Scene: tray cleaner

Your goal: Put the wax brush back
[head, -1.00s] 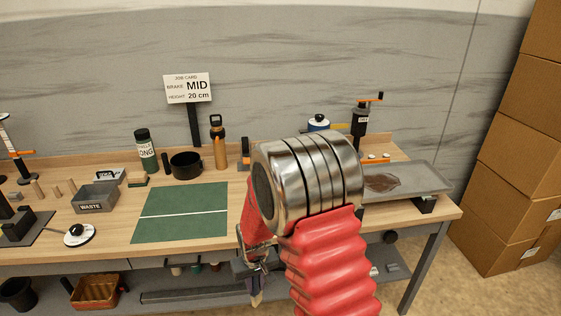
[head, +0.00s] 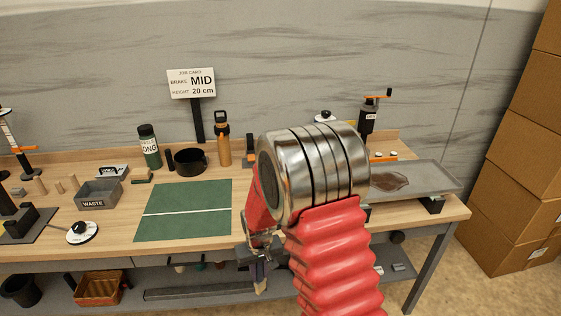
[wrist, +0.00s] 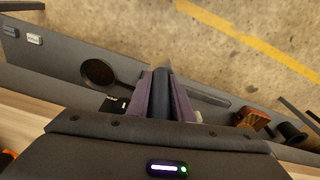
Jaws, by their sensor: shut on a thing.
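My gripper (head: 257,268) hangs low in front of the bench's front edge, partly hidden by my own arm. It is shut on a slim dark thing, likely the wax brush (wrist: 161,95). In the wrist view that thing lies between the two purple-grey fingers (wrist: 163,100), pointing away from the camera. In the head view a small pale tip (head: 260,286) shows below the gripper, too small to make out. The held thing is clear of the bench top, out over the lower shelf and floor.
The bench (head: 110,233) carries a green mat (head: 185,200), a waste bin (head: 97,194), a black pot (head: 190,160), bottles and a grey tray (head: 430,178) at right. A lower shelf (head: 215,283) holds a basket (head: 98,289). Small things hang under the bench top. Cardboard boxes (head: 505,195) stand at right.

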